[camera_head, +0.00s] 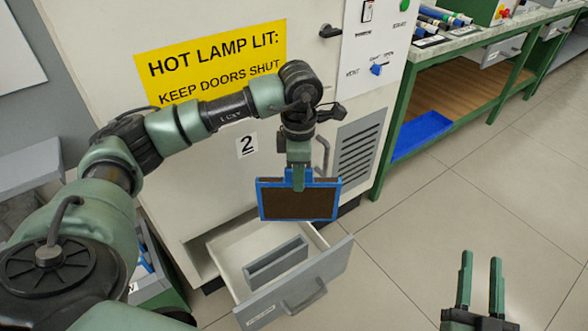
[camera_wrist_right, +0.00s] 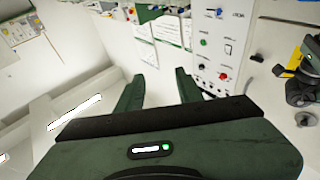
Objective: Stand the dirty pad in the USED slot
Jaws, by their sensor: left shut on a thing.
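The dirty pad (camera_head: 298,202) is a dark brown panel in a blue frame. My left gripper (camera_head: 299,180) is shut on its top edge and holds it upright, in front of the cabinet and above the open drawer (camera_head: 228,252). Inside the drawer is a grey slotted holder (camera_head: 275,262). A small label on the drawer front is too small to read, so I cannot tell which slot is USED. My right gripper (camera_head: 482,275) is open and empty over the floor at the lower right; its spread fingers also show in the right wrist view (camera_wrist_right: 160,90).
The cabinet (camera_head: 222,120) has a yellow sign (camera_head: 212,62) reading "HOT LAMP LIT: KEEP DOORS SHUT". A green workbench (camera_head: 470,55) with a blue panel (camera_head: 420,135) on its lower shelf stands at the right. The floor (camera_head: 450,220) between bench and drawer is clear.

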